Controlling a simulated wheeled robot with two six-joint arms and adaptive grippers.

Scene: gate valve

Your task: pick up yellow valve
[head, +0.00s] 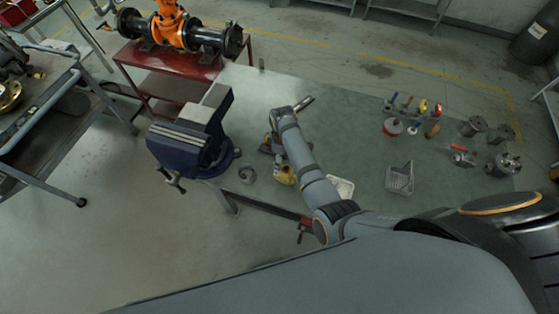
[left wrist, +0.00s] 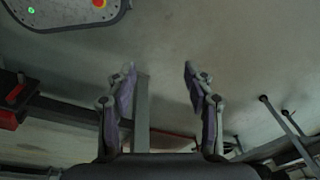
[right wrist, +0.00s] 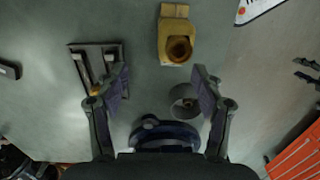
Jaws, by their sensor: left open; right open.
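The yellow valve (head: 285,175) lies on the workbench near its front edge, partly hidden by my right arm in the head view. In the right wrist view the yellow valve (right wrist: 177,42) shows whole, with a round opening facing the camera, just beyond my fingertips. My right gripper (right wrist: 160,72) is open and empty, and the valve is not between its fingers. In the head view my right gripper (head: 268,148) is mostly covered by its own wrist. My left gripper (left wrist: 159,68) is open and empty above the floor; it is not seen in the head view.
A blue vise (head: 190,145) stands at the bench's left end, with a grey ring (head: 247,175) beside it. A dark two-bar fixture (right wrist: 96,65) lies left of the valve. A grey bin (head: 400,178), tools and metal parts occupy the right. The bench's (head: 340,115) back middle is clear.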

